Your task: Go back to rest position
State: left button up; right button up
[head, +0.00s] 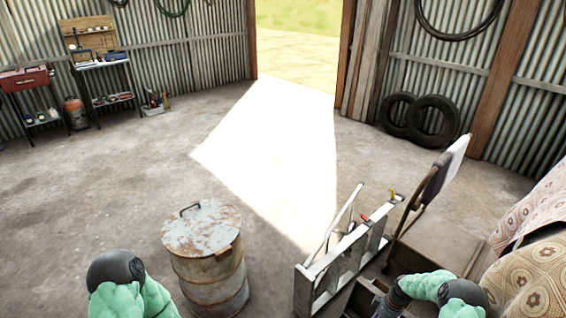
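My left arm shows at the bottom left as a green-covered link with a black joint; its gripper is out of the picture. My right arm comes in at the bottom right, green-covered, bent and pointing left. The dark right gripper (388,303) shows only partly at the bottom edge, beside a grey metal rack (335,268). Its fingers cannot be made out, nor whether it touches anything.
A rusty drum with a lid (203,232) stands between my arms. Tyres (432,120) lean on the back wall. A workbench (103,75) and red toolbox (25,78) stand far left. Open floor lies towards the doorway.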

jog(key=s+a+r+m+p, duration=0.2)
jog(key=s+a, duration=0.3)
jog(key=a, duration=0.7)
pick_arm(q)
notch_tip(320, 180, up, 6)
jog(key=p, duration=0.3)
jog(key=shift+f, duration=0.25)
pick_arm(e)
jog(key=s+a+r+m, duration=0.3)
jog(key=s+a+r, duration=0.2)
jog(key=s, duration=0.5)
jog(key=s+a+r+m+t+y, duration=0.1)
jog(key=s+a+r+m, duration=0.2)
jog(key=s+a, duration=0.7)
notch_tip(320, 180, up, 2)
jog(key=shift+s+r, duration=0.15)
jog(key=shift+s, duration=0.15)
pick_arm(q)
jog(key=shift+c, duration=0.8)
pick_arm(e)
jog(key=shift+c, duration=1)
pick_arm(q)
jog(key=shift+a, duration=0.15)
pick_arm(e)
jog(key=shift+a, duration=0.2)
